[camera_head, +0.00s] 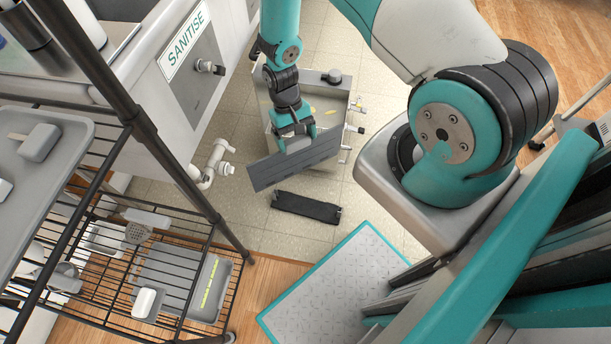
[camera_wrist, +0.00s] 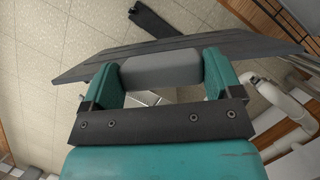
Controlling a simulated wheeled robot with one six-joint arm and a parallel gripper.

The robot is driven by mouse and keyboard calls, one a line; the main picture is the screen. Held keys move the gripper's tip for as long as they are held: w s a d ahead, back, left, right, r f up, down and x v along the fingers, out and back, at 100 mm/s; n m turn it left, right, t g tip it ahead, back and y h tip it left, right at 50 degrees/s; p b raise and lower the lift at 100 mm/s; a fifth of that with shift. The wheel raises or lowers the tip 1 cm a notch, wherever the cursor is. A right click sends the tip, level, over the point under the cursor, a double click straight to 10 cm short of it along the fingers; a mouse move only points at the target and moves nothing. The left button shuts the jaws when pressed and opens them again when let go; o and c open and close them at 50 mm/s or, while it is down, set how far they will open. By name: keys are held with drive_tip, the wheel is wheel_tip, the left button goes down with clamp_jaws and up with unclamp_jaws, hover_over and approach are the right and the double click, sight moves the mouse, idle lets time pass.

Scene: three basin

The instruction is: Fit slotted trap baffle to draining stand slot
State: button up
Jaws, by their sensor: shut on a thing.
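The slotted trap baffle (camera_head: 270,172) is a flat dark grey plate with a lighter grip block. My gripper (camera_head: 297,140) is shut on that block, and the plate hangs tilted in front of the open trap. In the wrist view the baffle (camera_wrist: 180,47) spans beyond both teal fingers of my gripper (camera_wrist: 158,72). A low black bar-shaped stand, which looks like the draining stand (camera_head: 306,207), lies on the floor just below the baffle in the head view. The stand (camera_wrist: 152,19) also shows past the plate in the wrist view, apart from it. Its slot is too small to make out.
The open grey trap box (camera_head: 338,95) stands behind my gripper, with valves on its right side. White drain pipes (camera_head: 214,165) and the sanitise basin are at left. A wire rack (camera_head: 150,130) with trays fills the left front. Tiled floor around the stand is clear.

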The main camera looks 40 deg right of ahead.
drive_tip(key=d+f+m+t+y+b, duration=0.1)
drive_tip(key=f+m+b, duration=0.3)
drive_tip(key=f+b, duration=0.8)
drive_tip(key=w+d+f+m+y+b, duration=0.1)
drive_tip(key=d+f+m+b, duration=0.3)
drive_tip(key=f+b, duration=0.8)
drive_tip(key=shift+w+f+m+t+y+b, duration=0.15)
drive_tip(key=shift+f+m+t+y+b, duration=0.25)
drive_tip(key=shift+b, duration=2.8)
drive_tip(key=shift+d+r, duration=0.1)
drive_tip(key=shift+r, duration=0.05)
drive_tip(key=shift+r+p, duration=0.15)
drive_tip(key=shift+p, duration=0.4)
wheel_tip(320, 180, down, 6)
drive_tip(key=b, duration=0.3)
drive_tip(key=shift+r+p, duration=0.1)
drive_tip(key=shift+p, duration=0.3)
